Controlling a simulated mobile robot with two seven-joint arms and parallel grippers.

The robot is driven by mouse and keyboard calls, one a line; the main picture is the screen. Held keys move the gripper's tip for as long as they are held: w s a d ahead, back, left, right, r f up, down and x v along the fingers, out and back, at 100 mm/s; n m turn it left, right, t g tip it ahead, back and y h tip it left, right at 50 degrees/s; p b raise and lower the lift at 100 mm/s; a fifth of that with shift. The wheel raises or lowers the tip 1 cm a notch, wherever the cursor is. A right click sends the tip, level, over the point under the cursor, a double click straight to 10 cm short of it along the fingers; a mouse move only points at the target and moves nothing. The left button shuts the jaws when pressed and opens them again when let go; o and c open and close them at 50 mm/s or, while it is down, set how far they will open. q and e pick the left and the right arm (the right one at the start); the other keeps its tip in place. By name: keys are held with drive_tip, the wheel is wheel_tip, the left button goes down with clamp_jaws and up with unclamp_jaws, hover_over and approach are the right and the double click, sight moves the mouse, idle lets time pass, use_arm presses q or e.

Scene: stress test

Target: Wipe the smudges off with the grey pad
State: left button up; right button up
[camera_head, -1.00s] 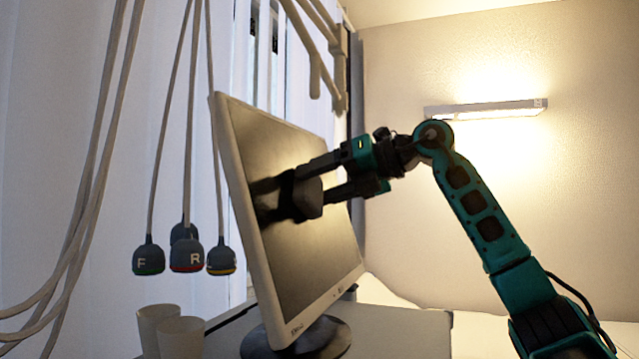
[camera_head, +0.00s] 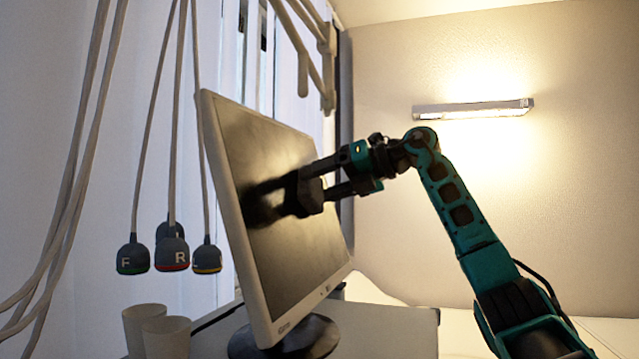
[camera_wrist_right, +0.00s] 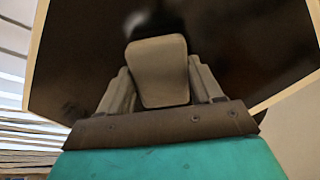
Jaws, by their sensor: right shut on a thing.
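The grey pad (camera_head: 311,194) is held between the fingers of my right gripper (camera_head: 320,182), right in front of the monitor's screen (camera_head: 290,255). The gripper is shut on the pad, which looks dark in the head view. In the right wrist view the pad (camera_wrist_right: 158,70) shows as a pale grey block between the two fingers (camera_wrist_right: 160,92), with the dark screen (camera_wrist_right: 235,45) behind it. A dark reflection lies on the screen beside the pad. I cannot tell whether the pad touches the glass. A faint whitish blur shows above the pad in the wrist view; I make out no clear smudges. My left gripper is not in view.
The monitor stands on a round dark base (camera_head: 285,338) on a grey surface (camera_head: 395,330). Two pale cups (camera_head: 165,338) stand left of it. Several dark pendants (camera_head: 172,252) hang on cords left of the monitor. A lit wall lamp (camera_head: 473,110) is at the right.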

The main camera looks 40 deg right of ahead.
sight(293, 190)
drive_tip(key=shift+s+a+f+b, duration=0.15)
drive_tip(key=shift+s+a+b, duration=0.25)
drive_tip(key=shift+a+b, duration=0.25)
drive_tip(key=shift+s+a+b, duration=0.2)
drive_tip(key=shift+s+a, duration=0.25)
drive_tip(key=shift+a, duration=0.45)
drive_tip(key=shift+s+a+b, duration=0.15)
drive_tip(key=shift+s+a, duration=0.25)
drive_tip(key=shift+a, duration=0.45)
drive_tip(key=shift+s+a+b, duration=0.1)
drive_tip(key=shift+s+a, duration=0.3)
drive_tip(key=shift+a, duration=0.4)
drive_tip(key=shift+s+a+b, duration=0.15)
drive_tip(key=shift+s+a, duration=0.3)
drive_tip(key=shift+a, duration=0.35)
drive_tip(key=shift+s+a+b, duration=0.1)
drive_tip(key=shift+s+a, duration=0.3)
drive_tip(key=shift+a, duration=0.4)
drive_tip(key=p+v, duration=0.1)
drive_tip(key=v, duration=0.5)
drive_tip(key=shift+d, duration=0.1)
drive_tip(key=p+v, duration=0.1)
drive_tip(key=v, duration=0.2)
